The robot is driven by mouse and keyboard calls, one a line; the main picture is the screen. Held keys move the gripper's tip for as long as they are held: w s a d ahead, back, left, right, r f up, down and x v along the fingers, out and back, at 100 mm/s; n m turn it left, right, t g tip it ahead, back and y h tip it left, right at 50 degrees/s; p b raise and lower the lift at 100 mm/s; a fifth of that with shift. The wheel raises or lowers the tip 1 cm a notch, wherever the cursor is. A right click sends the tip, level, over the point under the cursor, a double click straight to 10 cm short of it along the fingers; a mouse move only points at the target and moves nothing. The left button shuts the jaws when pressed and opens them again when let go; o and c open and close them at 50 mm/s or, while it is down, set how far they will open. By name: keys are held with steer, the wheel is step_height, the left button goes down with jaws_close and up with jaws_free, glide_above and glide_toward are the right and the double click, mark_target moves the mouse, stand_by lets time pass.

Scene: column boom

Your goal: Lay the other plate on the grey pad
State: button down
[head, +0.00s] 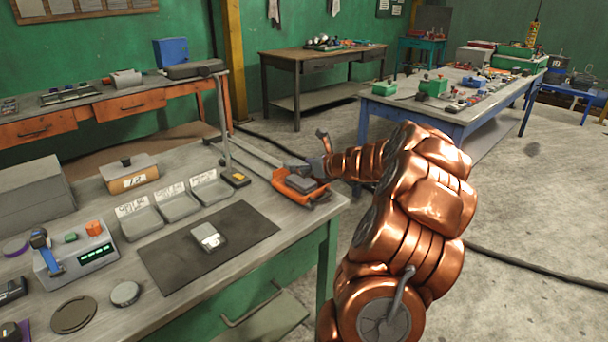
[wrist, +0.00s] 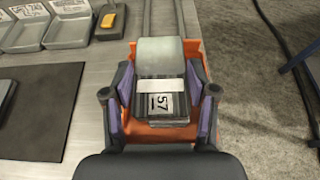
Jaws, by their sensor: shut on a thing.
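A flat dark grey pad (head: 175,265) lies on the near bench, and its edge shows at the left in the wrist view (wrist: 30,115). A small grey plate-like block (head: 208,237) with a pale label rests on it. My gripper (wrist: 159,88) is shut with its fingers on both sides of a dark ribbed block (wrist: 160,118) with a white label reading 57. That block is at an orange holder (wrist: 140,132), which sits near the bench's right end in the head view (head: 318,199). I cannot tell whether the block is clear of the holder.
Several grey trays (head: 175,203) with labels stand behind the pad. A device with a green display (head: 95,253) and round discs (head: 125,293) are at the left. Two rods run back from the holder. Floor lies right of the bench, with a dark cable (head: 540,265).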

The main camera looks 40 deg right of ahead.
mark_target(305, 181)
steer(key=shift+w+d, duration=0.3)
steer(key=shift+d, duration=0.15)
steer(key=shift+f, duration=1.75)
steer(key=shift+f, duration=0.1)
steer(key=shift+c, duration=1.6)
jaws_free()
steer(key=shift+s, duration=0.1)
steer(key=v, duration=1.2)
steer(key=shift+a, duration=0.1)
